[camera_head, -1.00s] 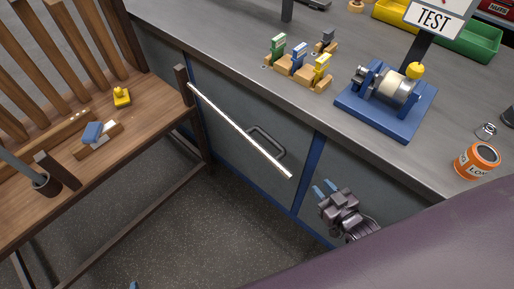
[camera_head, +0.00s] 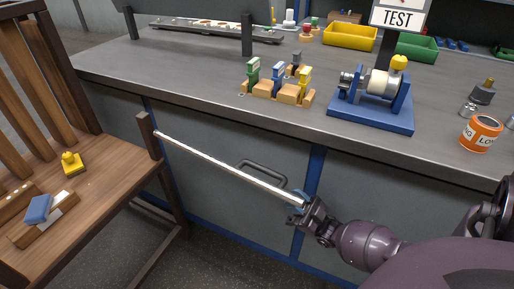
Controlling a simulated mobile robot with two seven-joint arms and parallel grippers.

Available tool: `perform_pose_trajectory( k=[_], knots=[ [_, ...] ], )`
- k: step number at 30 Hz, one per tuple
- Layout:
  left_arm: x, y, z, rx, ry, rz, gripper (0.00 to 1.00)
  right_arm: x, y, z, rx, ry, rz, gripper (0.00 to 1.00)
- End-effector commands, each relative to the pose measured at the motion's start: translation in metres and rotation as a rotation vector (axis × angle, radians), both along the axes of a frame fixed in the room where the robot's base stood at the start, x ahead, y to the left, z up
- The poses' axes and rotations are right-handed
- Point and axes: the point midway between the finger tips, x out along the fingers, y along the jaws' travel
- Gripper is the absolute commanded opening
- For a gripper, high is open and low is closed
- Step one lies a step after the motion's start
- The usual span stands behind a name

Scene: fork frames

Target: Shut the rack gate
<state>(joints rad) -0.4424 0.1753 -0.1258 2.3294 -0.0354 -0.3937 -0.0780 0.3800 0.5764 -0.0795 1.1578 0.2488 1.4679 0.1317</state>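The rack gate, a long pale bar (camera_head: 220,165), runs from a dark wooden post (camera_head: 148,136) at the bench's front right corner. It slants down to the right in front of the grey cabinet. My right gripper (camera_head: 297,200) is at its free end, with blue fingertips on or around the bar's tip. Whether the fingers are clamped on it is too small to tell. My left gripper is not in view.
The wooden bench (camera_head: 100,185) holds a yellow object (camera_head: 71,163) and a blue-topped block (camera_head: 38,209). A cabinet handle (camera_head: 262,174) sits behind the bar. The grey counter (camera_head: 190,85) carries coloured clamps, a blue winch (camera_head: 372,112) and an orange can (camera_head: 481,133).

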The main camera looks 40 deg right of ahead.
Motion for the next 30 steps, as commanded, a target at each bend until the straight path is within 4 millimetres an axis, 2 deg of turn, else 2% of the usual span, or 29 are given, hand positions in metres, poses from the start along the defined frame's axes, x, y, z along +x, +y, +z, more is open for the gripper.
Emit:
perform_pose_trajectory(
  k=[5, 11, 18, 24, 30],
  knots=[
    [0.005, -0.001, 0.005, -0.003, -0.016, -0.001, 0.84, 0.009, 0.003, 0.011, 0.0, -0.015, 0.002, 0.29],
    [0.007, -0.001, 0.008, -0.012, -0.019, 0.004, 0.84, 0.029, 0.013, 0.035, 0.001, -0.018, 0.002, 0.29],
    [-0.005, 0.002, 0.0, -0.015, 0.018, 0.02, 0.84, 0.054, 0.026, 0.061, -0.001, -0.014, 0.003, 0.29],
    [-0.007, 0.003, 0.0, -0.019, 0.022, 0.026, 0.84, 0.066, 0.032, 0.073, 0.001, -0.01, 0.001, 0.29],
    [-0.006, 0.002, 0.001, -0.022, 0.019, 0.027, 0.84, 0.07, 0.034, 0.076, 0.0, -0.008, 0.001, 0.29]
  ],
)
